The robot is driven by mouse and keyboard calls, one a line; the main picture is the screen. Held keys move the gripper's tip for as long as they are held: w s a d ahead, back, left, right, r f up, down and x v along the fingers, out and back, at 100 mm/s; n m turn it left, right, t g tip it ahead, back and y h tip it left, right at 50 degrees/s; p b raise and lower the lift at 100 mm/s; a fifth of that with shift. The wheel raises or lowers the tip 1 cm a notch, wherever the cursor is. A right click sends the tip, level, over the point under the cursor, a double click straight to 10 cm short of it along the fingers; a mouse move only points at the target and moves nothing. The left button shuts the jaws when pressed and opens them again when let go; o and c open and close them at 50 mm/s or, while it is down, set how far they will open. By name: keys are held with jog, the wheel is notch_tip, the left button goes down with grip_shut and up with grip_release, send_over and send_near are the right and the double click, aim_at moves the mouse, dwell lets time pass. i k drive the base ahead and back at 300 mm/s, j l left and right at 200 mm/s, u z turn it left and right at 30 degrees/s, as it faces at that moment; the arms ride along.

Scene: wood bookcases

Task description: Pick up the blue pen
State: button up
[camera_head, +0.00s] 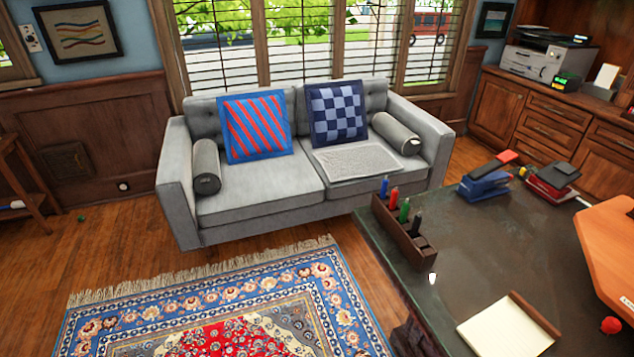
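The blue pen (384,188) stands upright in the far end slot of a dark wooden holder (400,232) along the left edge of the desk. A red pen (394,198), a green pen (404,211) and a black pen (417,224) stand in the same holder, in a row running toward me. Only the upper part of the blue pen shows; its lower part is hidden in the holder. My gripper is not in view.
The dark desk (470,250) fills the right side. It bears a blue stapler (484,183), a red stapler (552,182), a notepad (505,332) and a red ball (610,325). A grey sofa (270,200) stands behind. The rug (230,310) at front left is clear.

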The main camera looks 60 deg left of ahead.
aim_at(386, 181)
jog(key=u, duration=1.2)
